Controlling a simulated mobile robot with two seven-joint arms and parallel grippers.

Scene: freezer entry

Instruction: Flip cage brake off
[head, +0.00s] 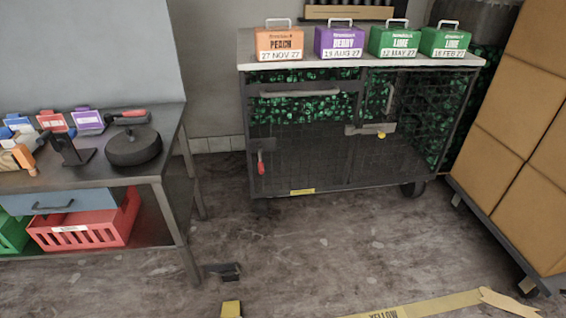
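The wheeled cage (318,128) stands against the back wall, with dark mesh sides and a light top board. A small red lever (261,163) hangs near-vertical at its lower left front; I cannot tell for certain that it is the brake. A grey latch (370,129) with a yellow spot sits on the front, right of the middle. A black caster (414,188) shows under the right end. A yellow label (302,192) is on the bottom rail. Neither of my grippers is in view.
Several colored dated boxes (338,42) stand on the cage top. A workbench (150,165) with tools and red crate (85,229) is at left. Stacked cartons (510,130) stand at right. A dark object (222,272) and yellow tape (425,304) lie on the otherwise open floor.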

